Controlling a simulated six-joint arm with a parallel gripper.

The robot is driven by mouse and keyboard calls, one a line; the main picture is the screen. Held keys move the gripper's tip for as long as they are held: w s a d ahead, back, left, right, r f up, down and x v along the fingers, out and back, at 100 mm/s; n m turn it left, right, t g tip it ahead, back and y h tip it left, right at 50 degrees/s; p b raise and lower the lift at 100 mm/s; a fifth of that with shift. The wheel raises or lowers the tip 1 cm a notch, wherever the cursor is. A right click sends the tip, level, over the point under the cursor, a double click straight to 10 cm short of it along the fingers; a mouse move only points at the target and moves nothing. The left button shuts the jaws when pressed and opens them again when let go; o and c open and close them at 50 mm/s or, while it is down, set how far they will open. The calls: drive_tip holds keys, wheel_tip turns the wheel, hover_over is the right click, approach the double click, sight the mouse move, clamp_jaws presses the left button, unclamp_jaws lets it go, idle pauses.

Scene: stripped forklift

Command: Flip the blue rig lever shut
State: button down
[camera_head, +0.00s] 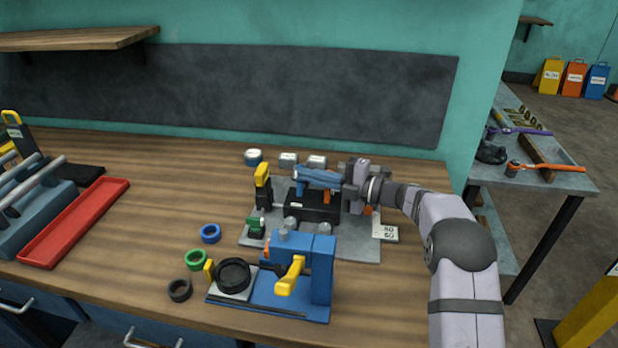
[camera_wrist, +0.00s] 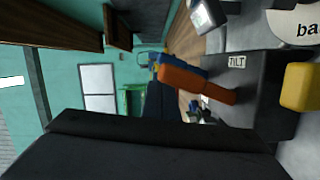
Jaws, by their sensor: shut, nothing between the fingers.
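The blue rig (camera_head: 320,270) stands at the front of the bench, with a yellow lever handle (camera_head: 291,276) slanting at its front and a black ring (camera_head: 233,273) at its left. My gripper (camera_head: 345,184) is behind it, over the dark block on the grey plate. It is shut and empty, well apart from the yellow handle. A slim blue part (camera_head: 316,178) is directly left of my gripper; I cannot tell whether they touch. The wrist view shows an orange handle (camera_wrist: 195,84) on a dark block marked TILT (camera_wrist: 255,95). The blue rig cannot be made out there.
The grey plate (camera_head: 367,247) holds a yellow-topped post (camera_head: 263,185) and a small green part (camera_head: 256,226). Blue (camera_head: 210,233), green (camera_head: 196,259) and black (camera_head: 180,290) rings lie left of the rig.

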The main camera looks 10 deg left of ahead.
idle(0.4)
drive_tip(key=b+v, duration=0.1)
drive_tip(key=v, duration=0.9)
drive_tip(key=shift+r, duration=0.25)
